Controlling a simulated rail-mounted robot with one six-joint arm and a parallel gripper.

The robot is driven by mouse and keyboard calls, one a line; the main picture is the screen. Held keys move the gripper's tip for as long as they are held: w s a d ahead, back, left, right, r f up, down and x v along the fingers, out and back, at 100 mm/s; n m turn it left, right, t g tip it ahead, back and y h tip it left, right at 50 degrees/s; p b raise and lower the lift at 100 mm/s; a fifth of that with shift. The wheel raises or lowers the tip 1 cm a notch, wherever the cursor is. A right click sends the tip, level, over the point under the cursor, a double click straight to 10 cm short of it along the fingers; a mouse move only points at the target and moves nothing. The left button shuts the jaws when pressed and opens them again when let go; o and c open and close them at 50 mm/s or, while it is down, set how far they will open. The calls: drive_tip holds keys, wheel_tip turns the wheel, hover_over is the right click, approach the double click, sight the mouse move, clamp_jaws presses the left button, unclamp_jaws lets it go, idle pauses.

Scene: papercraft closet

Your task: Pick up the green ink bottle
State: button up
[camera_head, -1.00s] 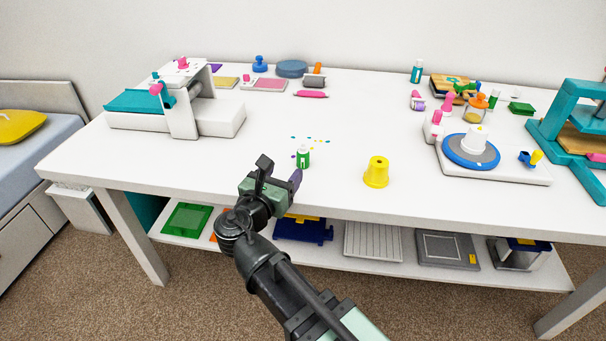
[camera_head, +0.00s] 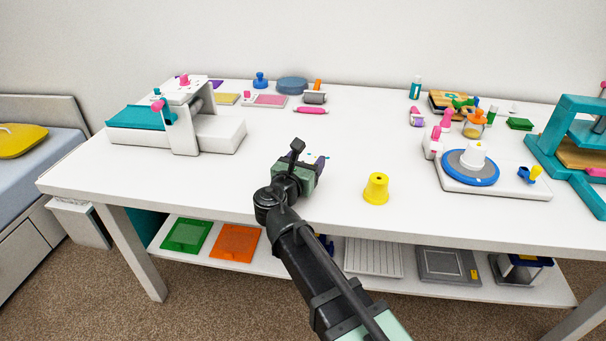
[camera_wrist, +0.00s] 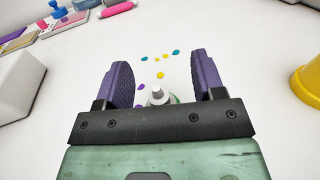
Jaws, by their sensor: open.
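The green ink bottle shows in the wrist view as a pale nozzle (camera_wrist: 158,94) with a bit of green around its base. It stands on the white table between my two purple finger pads, close to the gripper body, which hides its lower part. In the head view my gripper hides the bottle. My gripper (camera_head: 309,158) is open, low over the front middle of the table; its spread fingers (camera_wrist: 163,75) also show in the wrist view, with a gap between each finger and the nozzle.
A yellow cup-shaped piece (camera_head: 376,189) stands to the right of my gripper. A white machine with a teal bed (camera_head: 140,114) is at left. A white base with a blue disc (camera_head: 470,168) is at right. Small coloured spots (camera_wrist: 158,59) lie beyond the bottle.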

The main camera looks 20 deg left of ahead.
drive_tip(key=c, duration=1.1)
drive_tip(key=shift+o, duration=0.2)
drive_tip(key=shift+r, duration=0.15)
wheel_tip(320, 180, up, 20)
drive_tip(key=p, duration=2)
drive_tip(key=shift+o, duration=1.3)
clamp_jaws()
